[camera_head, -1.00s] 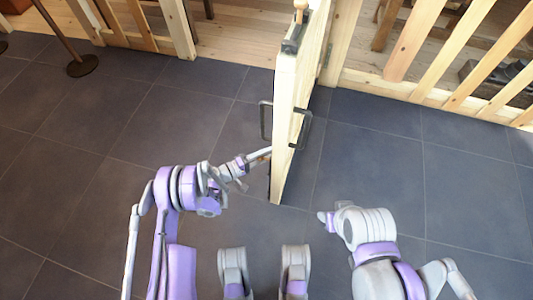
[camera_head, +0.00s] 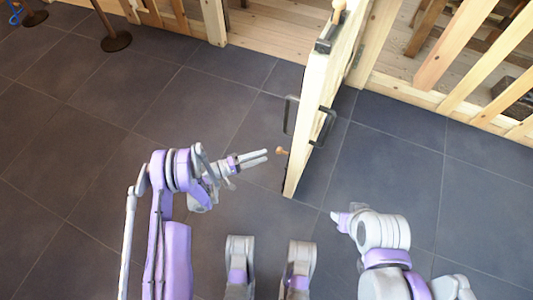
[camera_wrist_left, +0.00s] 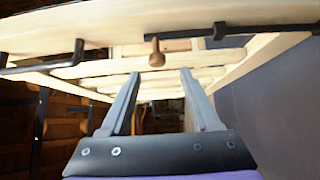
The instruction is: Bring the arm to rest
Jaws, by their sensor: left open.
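My left gripper (camera_head: 266,155) is open and empty in the head view, its two fingers pointing right toward the gate. In the left wrist view the open fingers (camera_wrist_left: 158,74) point toward the gate (camera_wrist_left: 110,30), and the knob (camera_wrist_left: 156,55) shows between and beyond the tips. My right gripper (camera_head: 342,218) is low on the right of the gate; its fingers are too small to tell apart.
The pale wooden gate (camera_head: 326,110) stands swung open toward me, with dark handles (camera_head: 290,114) on its faces. A slatted wooden fence (camera_head: 470,75) runs behind on the right. A dark post base (camera_head: 116,41) stands at the far left. The tiled floor (camera_head: 90,140) on the left is clear.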

